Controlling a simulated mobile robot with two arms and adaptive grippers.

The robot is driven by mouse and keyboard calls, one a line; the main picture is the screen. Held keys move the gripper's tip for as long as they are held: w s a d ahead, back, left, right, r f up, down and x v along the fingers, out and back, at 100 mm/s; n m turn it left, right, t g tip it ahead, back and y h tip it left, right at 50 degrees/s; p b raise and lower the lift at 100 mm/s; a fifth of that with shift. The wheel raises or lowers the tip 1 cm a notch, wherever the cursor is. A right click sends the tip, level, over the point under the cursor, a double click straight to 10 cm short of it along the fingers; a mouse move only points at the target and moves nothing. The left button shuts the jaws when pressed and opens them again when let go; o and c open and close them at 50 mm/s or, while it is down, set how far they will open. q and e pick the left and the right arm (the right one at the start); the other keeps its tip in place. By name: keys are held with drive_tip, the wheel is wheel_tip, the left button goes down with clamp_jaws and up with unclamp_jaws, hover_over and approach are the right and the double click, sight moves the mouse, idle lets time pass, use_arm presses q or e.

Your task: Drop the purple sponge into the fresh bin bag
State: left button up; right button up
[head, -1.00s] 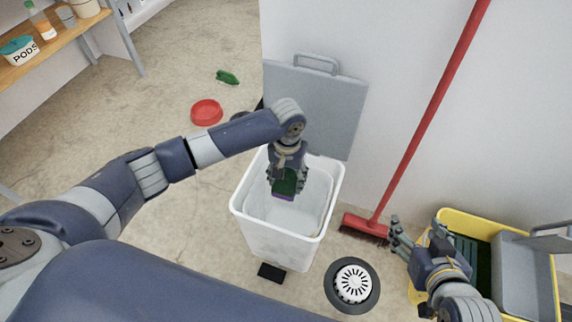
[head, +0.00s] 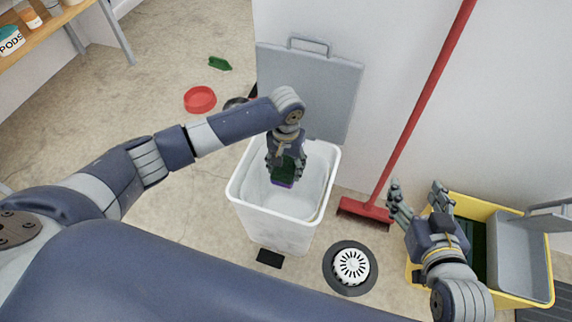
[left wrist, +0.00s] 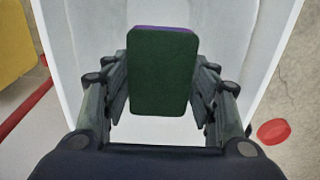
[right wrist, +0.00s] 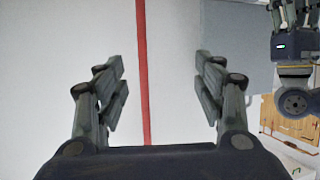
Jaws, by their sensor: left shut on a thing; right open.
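The purple sponge (head: 282,183) has a dark green scouring side, which faces the camera in the left wrist view (left wrist: 162,75). My left gripper (head: 284,172) is shut on the sponge and holds it over the mouth of the white bin (head: 238,200). The pale bin bag (head: 318,165) lines the inside of the bin. The bin's grey lid (head: 325,90) stands open at the back. My right gripper (head: 420,196) is open and empty beside the yellow bucket; its spread fingers also show in the right wrist view (right wrist: 160,90).
A red broom (head: 410,120) leans on the wall right of the bin. A yellow mop bucket (head: 537,297) stands at the right. A floor drain (head: 350,267) lies in front.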

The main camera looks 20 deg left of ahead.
use_arm(q)
drive_tip(key=shift+f+b, duration=0.7)
drive_tip(key=shift+b, duration=0.1)
drive_tip(key=shift+f+b, duration=0.25)
drive_tip(key=shift+b, duration=0.1)
drive_tip(key=shift+f, duration=0.95)
use_arm(e)
wheel_tip(320, 180, up, 11)
drive_tip(key=w+a+t+y, duration=0.2)
drive_tip(key=t, duration=0.4)
drive_tip(key=shift+w+r, duration=0.15)
drive_tip(key=shift+w, duration=0.05)
drive_tip(key=shift+a, duration=0.1)
use_arm(q)
drive_tip(key=o, duration=0.8)
drive_tip(key=shift+c, duration=0.2)
